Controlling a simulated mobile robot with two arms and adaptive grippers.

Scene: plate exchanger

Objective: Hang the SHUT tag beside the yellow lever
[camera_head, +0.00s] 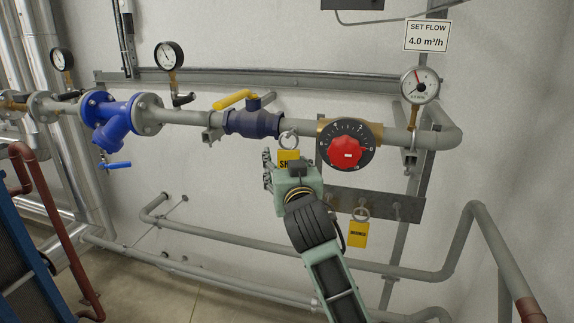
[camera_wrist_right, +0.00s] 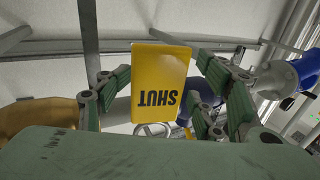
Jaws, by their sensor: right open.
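The yellow SHUT tag (camera_head: 288,155) hangs upright by a metal ring (camera_head: 289,140) just below the grey pipe, between the dark blue valve (camera_head: 254,123) and the red dial. What bears the ring is hard to make out. The yellow lever (camera_head: 235,98) on that valve is up and to the left of the tag. My right gripper (camera_head: 268,168) is at the tag and hides its lower part. In the right wrist view the tag (camera_wrist_right: 160,82) shows upside down between the spread green fingers (camera_wrist_right: 165,85), with gaps on both sides. My left gripper is not in view.
A red-knobbed dial (camera_head: 346,149) is close to the right of the tag. A second yellow tag (camera_head: 358,234) hangs from a hook board (camera_head: 375,205) below. A gauge (camera_head: 420,85) stands at the right, a blue strainer (camera_head: 108,120) at the left. Lower pipes (camera_head: 300,253) run behind my arm.

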